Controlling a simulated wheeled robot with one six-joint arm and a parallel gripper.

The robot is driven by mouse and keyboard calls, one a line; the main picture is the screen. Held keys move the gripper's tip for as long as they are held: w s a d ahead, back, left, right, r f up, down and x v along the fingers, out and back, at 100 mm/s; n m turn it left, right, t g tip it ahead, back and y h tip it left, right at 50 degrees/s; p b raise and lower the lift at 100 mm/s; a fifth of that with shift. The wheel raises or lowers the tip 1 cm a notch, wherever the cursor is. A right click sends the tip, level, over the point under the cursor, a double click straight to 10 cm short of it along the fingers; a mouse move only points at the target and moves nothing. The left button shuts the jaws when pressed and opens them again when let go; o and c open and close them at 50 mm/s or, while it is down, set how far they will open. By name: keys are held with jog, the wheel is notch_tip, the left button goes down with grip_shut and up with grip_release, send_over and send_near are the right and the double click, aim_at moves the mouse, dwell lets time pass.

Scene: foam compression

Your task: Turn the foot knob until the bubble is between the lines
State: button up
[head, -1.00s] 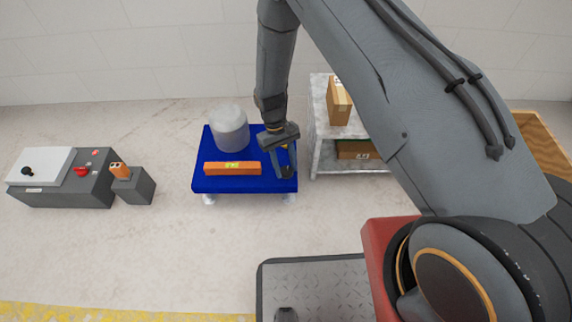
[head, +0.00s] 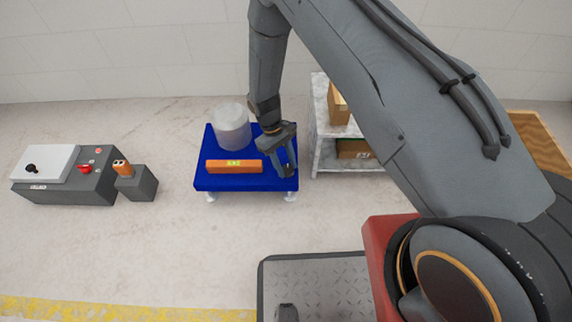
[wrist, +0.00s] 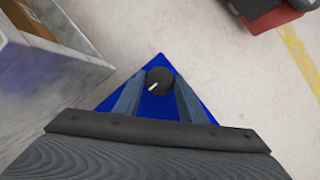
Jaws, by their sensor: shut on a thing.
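A blue table (head: 240,183) stands on the floor on light feet. An orange spirit level (head: 233,166) lies along its front part, with a yellow-green vial window at its middle. The bubble is too small to make out. My gripper (head: 288,168) reaches down at the table's right front corner. In the wrist view my gripper (wrist: 160,92) has its two fingers on either side of a round black knob (wrist: 162,79) with a white pointer mark, at the corner of the blue top. It is shut on this knob.
A grey-white cylinder (head: 232,126) stands on the table behind the level. A shelf (head: 322,135) with cardboard boxes is close on the right. A control box (head: 75,183) and a grey block (head: 138,184) holding an orange item stand at the left.

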jog(key=o, duration=1.1)
jog(key=shift+c, duration=0.2)
jog(key=p+v, duration=0.1)
jog(key=v, duration=0.6)
jog(key=shift+r+p, duration=0.4)
jog(key=shift+w+a, duration=0.1)
jog(key=shift+a, duration=0.05)
